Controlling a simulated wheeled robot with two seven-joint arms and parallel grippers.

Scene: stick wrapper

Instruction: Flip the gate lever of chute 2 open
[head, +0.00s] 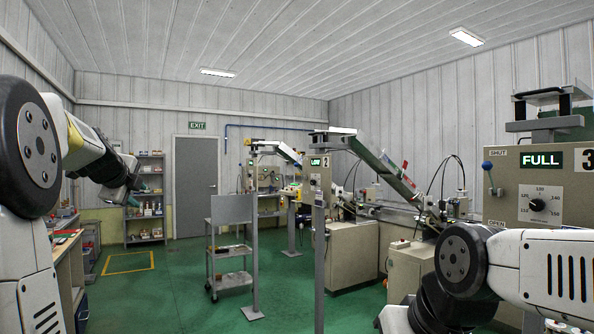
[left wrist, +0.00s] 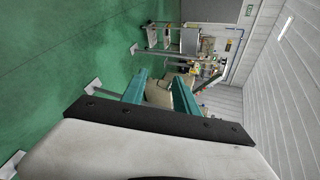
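Chute 2 (head: 385,165) slopes down to the right in the middle distance of the head view. Its post carries a green LOW display (head: 316,162) and a small plate with the number 2. I cannot make out its gate lever from here. My left gripper (head: 128,192) hangs in the air at the left of the head view, far from chute 2. In the left wrist view my left gripper (left wrist: 161,82) has its two teal fingers apart with nothing held between them. My right arm shows at the lower right, but its gripper is out of view.
Close on the right stands the chute 3 panel (head: 530,200), with a FULL display, a dial and a blue-knobbed lever (head: 487,166) near SHUT. A grey trolley (head: 230,265) stands mid-floor. A workbench (head: 62,262) lines the left. Green floor is open between.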

